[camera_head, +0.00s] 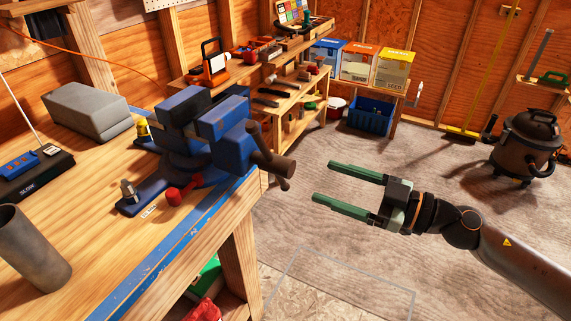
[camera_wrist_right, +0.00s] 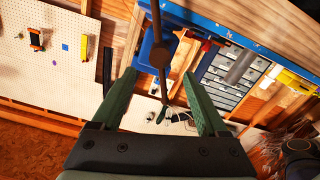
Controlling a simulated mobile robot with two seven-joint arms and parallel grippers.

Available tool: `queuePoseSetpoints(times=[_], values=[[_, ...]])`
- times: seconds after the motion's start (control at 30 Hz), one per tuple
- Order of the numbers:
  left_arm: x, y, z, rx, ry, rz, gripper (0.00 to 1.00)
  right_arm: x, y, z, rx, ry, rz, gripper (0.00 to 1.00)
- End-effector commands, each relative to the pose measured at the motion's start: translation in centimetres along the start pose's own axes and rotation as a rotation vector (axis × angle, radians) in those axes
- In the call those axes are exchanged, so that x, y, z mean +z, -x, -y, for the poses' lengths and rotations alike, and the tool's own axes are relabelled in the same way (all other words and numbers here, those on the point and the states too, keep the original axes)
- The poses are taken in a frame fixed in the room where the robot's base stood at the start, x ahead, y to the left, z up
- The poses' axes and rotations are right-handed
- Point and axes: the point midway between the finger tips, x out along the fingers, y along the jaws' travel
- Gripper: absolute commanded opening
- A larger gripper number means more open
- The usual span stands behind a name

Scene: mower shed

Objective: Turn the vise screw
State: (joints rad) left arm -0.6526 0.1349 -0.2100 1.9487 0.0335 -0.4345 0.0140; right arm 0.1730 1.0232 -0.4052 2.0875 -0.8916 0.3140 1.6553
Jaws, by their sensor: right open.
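The blue vise (camera_head: 190,135) is mounted at the edge of the wooden workbench (camera_head: 120,220). Its dark brown screw (camera_head: 270,160) sticks out past the bench edge, with a handle bar through its end. My right gripper (camera_head: 322,182) is open and empty, to the right of the screw, its green fingers pointing at it with a gap between. In the right wrist view, the screw's round end (camera_wrist_right: 158,55) and its bar lie ahead between the fingertips (camera_wrist_right: 159,76), with the bar slanting near-vertically. My left gripper is not in view.
A grey metal cylinder (camera_head: 32,250), a blue device (camera_head: 22,165) and a grey block (camera_head: 90,108) sit on the bench. A brown shop vacuum (camera_head: 527,145) stands at the right. The floor (camera_head: 350,240) around my right gripper is clear.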

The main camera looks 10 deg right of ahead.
Motion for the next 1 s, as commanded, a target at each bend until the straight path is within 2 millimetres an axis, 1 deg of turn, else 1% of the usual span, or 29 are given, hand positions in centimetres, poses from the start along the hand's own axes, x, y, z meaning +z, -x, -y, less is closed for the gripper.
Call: queuePoseSetpoints(times=[0.03,0.27,0.4,0.5,0.6,0.7,0.97,1.0], values=[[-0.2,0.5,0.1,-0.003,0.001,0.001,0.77,-0.4,-0.8,-0.2,0.003,0.000,-0.005,0.77],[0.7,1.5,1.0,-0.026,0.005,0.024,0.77,-0.5,-4.6,-0.2,0.002,-0.001,-0.005,0.77],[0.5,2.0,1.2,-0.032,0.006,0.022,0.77,-0.4,-7.1,-0.2,0.002,-0.001,-0.005,0.77],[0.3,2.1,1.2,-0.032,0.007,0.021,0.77,-0.2,-8.5,-0.1,0.002,-0.003,-0.004,0.77],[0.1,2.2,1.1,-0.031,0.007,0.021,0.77,-0.1,-9.4,-0.1,0.003,-0.003,-0.003,0.77],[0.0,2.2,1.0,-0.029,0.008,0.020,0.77,0.0,-9.8,-0.1,0.002,-0.002,-0.001,0.77],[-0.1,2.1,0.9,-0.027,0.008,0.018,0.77,0.0,-10.0,-0.1,0.002,-0.002,-0.001,0.77],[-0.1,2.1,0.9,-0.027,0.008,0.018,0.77,0.0,-10.0,-0.1,0.002,-0.002,-0.001,0.75]])
